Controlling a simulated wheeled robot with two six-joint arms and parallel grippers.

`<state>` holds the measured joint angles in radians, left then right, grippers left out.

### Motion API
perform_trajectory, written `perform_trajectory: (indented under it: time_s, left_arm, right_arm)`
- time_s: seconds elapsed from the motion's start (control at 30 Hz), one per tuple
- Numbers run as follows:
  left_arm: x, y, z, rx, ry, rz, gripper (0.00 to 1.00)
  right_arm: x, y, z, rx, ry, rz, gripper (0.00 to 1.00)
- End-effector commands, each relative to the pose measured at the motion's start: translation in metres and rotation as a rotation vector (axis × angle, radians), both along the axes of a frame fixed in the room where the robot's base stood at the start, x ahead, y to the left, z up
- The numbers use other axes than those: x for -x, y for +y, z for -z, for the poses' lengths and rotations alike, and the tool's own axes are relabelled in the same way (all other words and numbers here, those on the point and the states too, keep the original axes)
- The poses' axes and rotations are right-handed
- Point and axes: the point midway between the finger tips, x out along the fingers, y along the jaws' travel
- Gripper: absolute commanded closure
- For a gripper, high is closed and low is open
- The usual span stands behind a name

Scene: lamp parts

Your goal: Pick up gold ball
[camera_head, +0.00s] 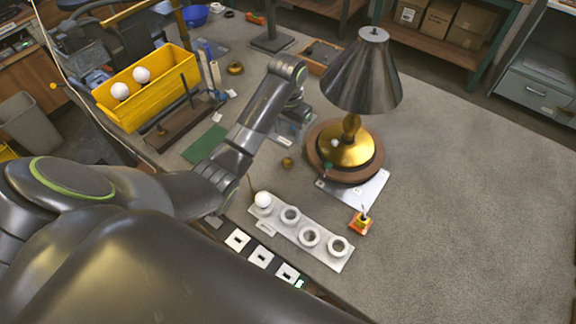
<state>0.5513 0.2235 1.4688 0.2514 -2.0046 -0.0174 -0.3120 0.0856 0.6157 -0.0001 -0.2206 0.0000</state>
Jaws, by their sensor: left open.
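A small gold ball (287,162) sits on the grey table, left of the lamp's round wooden base and above the white holder strip. My left arm reaches in from the left and bends down at the wrist. My left gripper (295,112) is open, above and slightly right of the gold ball in the picture, apart from it. Its fingertips are small and partly hidden by the wrist. My right gripper is out of the picture.
A lamp with a dark metal shade (362,75) stands close right of the gripper. A white strip (318,240) with ring cups and a white ball (263,199) lies below. A yellow bin (150,92) holds white balls. The table's right side is clear.

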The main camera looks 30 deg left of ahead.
Motion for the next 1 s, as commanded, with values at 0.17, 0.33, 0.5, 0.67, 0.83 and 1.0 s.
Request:
perform_trajectory:
  time_s: [0.17,0.33,0.5,0.67,0.83,1.0]
  left_arm:
    - [0.002,0.0,0.033,0.002,0.007,0.0,0.5]
    - [0.001,0.0,0.065,0.0,0.005,-0.001,0.5]
    - [0.0,0.0,0.08,0.0,0.002,0.0,0.5]
    - [0.001,0.0,0.088,0.001,0.003,0.0,0.5]
    - [0.005,0.002,0.109,0.0,0.005,-0.001,0.5]
    - [0.004,0.002,0.128,0.0,0.001,0.0,0.5]
  right_arm:
    - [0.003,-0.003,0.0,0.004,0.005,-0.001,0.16]
    - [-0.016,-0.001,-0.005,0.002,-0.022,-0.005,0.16]
    - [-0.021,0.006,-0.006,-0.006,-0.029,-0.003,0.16]
    - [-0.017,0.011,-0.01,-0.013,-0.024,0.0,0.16]
    - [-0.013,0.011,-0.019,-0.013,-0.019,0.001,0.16]
    - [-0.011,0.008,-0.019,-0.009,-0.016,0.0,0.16]
